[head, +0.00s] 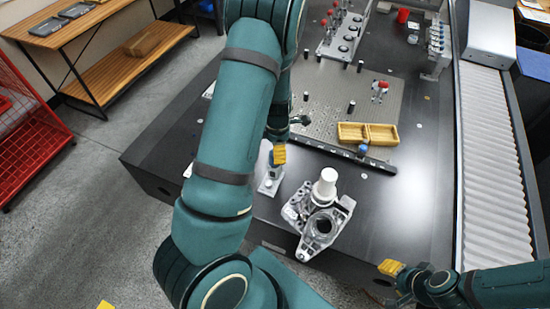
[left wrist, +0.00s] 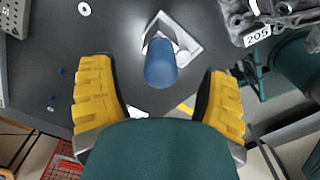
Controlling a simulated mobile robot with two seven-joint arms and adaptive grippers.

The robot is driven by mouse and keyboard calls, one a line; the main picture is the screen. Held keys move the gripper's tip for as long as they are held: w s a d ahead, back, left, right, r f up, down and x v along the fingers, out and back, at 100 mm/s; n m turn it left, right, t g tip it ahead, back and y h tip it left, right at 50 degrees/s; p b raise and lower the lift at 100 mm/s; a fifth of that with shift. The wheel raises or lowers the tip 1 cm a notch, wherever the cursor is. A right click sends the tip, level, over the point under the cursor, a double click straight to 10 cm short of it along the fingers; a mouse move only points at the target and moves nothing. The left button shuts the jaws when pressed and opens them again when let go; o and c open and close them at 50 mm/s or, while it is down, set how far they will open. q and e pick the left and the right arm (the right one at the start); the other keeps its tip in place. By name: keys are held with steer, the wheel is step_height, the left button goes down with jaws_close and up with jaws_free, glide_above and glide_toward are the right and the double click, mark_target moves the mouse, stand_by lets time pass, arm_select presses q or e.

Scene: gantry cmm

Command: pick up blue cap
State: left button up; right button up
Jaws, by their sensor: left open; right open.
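A blue rounded cap-like cylinder (left wrist: 160,62) stands on a bright metal base (left wrist: 184,44) in the left wrist view. My left gripper (left wrist: 159,78) is open, with one yellow finger on each side of the cylinder and a clear gap on both sides. In the head view, one yellow finger of my left gripper (head: 279,155) shows above the pale base plate (head: 268,187); the rest is hidden by my arm. My right gripper (head: 389,275) is open and empty at the lower right, off the table's front edge.
A grey metal casting with a white cylinder (head: 325,186) stands right of the base plate near the table's front edge. A yellow two-part tray (head: 367,134) sits behind a dark bar (head: 340,153). Bare table (head: 405,205) lies right of the casting.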

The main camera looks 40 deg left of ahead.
arm_select(q)
steer(key=shift+s+f+b, duration=0.2)
steer(key=shift+f+b, duration=0.45)
steer(key=shift+f, duration=2.05)
steer(key=c, duration=0.9)
